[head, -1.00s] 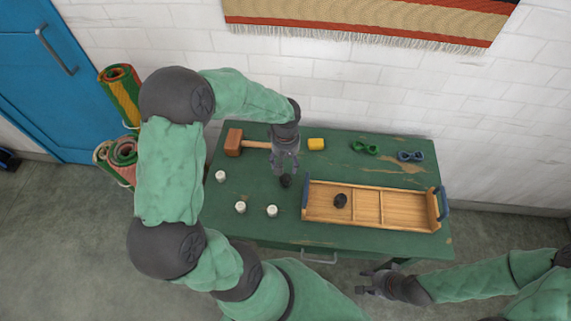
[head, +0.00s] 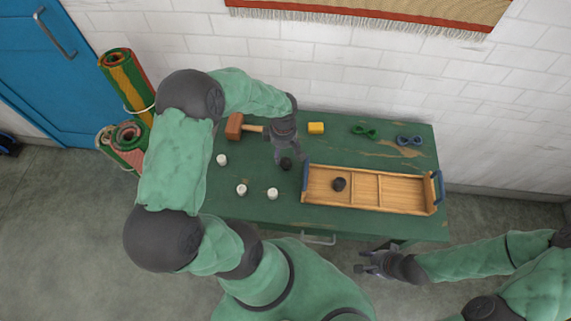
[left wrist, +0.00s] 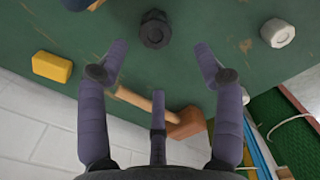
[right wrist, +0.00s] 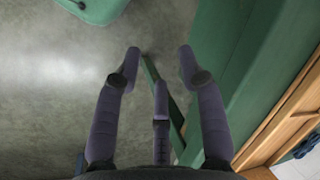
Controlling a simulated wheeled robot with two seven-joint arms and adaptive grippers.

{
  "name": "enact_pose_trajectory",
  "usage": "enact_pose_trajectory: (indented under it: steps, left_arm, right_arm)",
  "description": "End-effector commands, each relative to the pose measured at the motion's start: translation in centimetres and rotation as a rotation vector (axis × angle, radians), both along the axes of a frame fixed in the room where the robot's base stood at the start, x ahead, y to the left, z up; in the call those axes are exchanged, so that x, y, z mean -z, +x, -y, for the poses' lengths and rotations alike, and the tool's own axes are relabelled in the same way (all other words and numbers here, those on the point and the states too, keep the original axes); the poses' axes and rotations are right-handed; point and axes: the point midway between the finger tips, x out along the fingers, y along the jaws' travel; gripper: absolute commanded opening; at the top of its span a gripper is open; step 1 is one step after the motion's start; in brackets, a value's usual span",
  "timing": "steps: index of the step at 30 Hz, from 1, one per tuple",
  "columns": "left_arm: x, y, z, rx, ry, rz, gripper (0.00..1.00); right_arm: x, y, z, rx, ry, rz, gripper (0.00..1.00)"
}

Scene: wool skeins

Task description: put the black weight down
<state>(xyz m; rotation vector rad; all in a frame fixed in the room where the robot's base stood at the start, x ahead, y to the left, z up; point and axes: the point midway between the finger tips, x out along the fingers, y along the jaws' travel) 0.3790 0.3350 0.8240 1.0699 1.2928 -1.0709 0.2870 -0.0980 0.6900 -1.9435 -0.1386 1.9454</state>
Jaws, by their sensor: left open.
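A black weight (head: 286,164) stands on the green table, left of the wooden tray. It also shows in the left wrist view (left wrist: 155,30), beyond the fingertips and apart from them. My left gripper (head: 285,152) is open and empty, close to this weight on its far side; its spread fingers (left wrist: 160,62) show in the left wrist view. A second black weight (head: 339,184) sits in the left compartment of the tray (head: 408,207). My right gripper (head: 366,264) is in front of the table's near edge; its fingers (right wrist: 160,58) are apart with nothing between them.
Several white weights (head: 241,190) stand at the table's left. A mallet (head: 235,126) lies behind them, its handle by my left gripper.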

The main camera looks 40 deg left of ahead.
Motion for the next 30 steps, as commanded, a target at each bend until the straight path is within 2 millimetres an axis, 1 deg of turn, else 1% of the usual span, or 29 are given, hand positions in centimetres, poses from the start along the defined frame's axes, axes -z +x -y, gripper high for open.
enact_pose_trajectory:
  steps: [1,3,10,18,21,27,29,30]
  left_arm:
    - [1.1,0.0,0.0,-0.001,0.0,-0.002,0.67]
    - [1.9,0.0,0.0,-0.001,-0.001,-0.001,0.67]
    - [3.2,0.2,0.1,0.001,0.0,0.0,0.67]
    - [6.9,0.4,0.5,0.001,-0.001,-0.002,0.67]
    - [7.5,0.5,0.5,0.001,-0.001,0.001,0.67]
    - [7.4,0.5,0.5,0.001,-0.001,0.002,0.67]
    - [7.4,0.5,0.5,0.001,-0.001,0.001,0.5]
    - [7.4,0.5,0.5,0.001,-0.001,0.001,0.39]
  right_arm:
    - [0.4,0.0,0.0,0.0,0.0,0.0,0.4]
    - [0.6,0.0,0.0,0.0,0.0,0.0,0.4]
    - [1.0,0.0,0.0,0.0,0.0,0.0,0.4]
    - [2.4,0.0,0.0,0.0,0.0,0.0,0.4]
    - [2.6,0.0,0.0,0.0,0.0,0.0,0.4]
    - [2.5,0.0,0.0,0.0,0.0,0.0,0.4]
    - [2.5,0.0,0.0,0.0,0.0,0.0,0.4]
    - [2.5,0.0,0.0,0.0,0.0,0.0,0.4]
